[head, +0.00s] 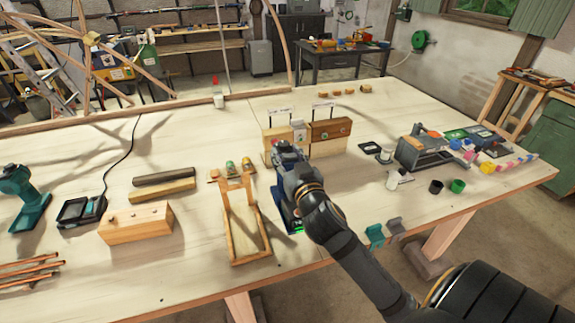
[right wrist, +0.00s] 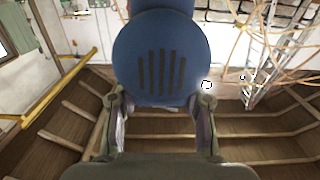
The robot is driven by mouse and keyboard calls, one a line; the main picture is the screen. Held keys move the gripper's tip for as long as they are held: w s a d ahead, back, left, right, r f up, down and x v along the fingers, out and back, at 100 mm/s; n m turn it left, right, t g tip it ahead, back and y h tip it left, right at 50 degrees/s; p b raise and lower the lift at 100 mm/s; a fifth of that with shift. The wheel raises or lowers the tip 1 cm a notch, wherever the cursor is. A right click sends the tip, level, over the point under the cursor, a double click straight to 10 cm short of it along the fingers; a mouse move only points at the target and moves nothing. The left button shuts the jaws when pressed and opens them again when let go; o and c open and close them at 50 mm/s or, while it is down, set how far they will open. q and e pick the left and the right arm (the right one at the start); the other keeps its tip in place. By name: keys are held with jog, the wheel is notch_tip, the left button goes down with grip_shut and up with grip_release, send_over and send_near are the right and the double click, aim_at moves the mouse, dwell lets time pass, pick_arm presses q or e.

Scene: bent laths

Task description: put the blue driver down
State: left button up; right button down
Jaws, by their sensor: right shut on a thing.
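The blue driver (head: 284,208) is near the front middle of the workbench (head: 180,265), just right of a wooden stand (head: 247,225). My right gripper (head: 302,178) is shut on it; my dark gripper and arm hide part of it in the head view. In the right wrist view, the driver's round, slotted blue back end (right wrist: 160,62) sits between the two fingers (right wrist: 160,115). I cannot tell whether its base touches the bench. My left gripper is in neither view.
A teal driver (head: 22,202), a charger (head: 82,211) and a wooden block (head: 136,222) are on the left. Behind the blue driver stand wooden blocks with labels (head: 330,130). A grey toolbox (head: 420,152) and small cups (head: 436,187) are on the right.

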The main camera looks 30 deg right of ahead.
jog(key=w+d, duration=0.1)
jog(key=w+d+f+p, duration=0.1)
jog(key=w+d, duration=0.1)
jog(key=shift+w+d+f, duration=0.3)
jog(key=shift+w+f, duration=0.05)
jog(key=w+d+f, duration=0.3)
jog(key=w+f, duration=0.1)
jog(key=f, duration=0.5)
jog(key=shift+d+f, duration=0.3)
jog(key=shift+d, duration=0.1)
jog(key=shift+w, duration=0.1)
jog(key=shift+f, duration=0.1)
jog(key=c, duration=0.8)
grip_release()
jog(key=shift+f, duration=0.1)
jog(key=shift+o, duration=0.2)
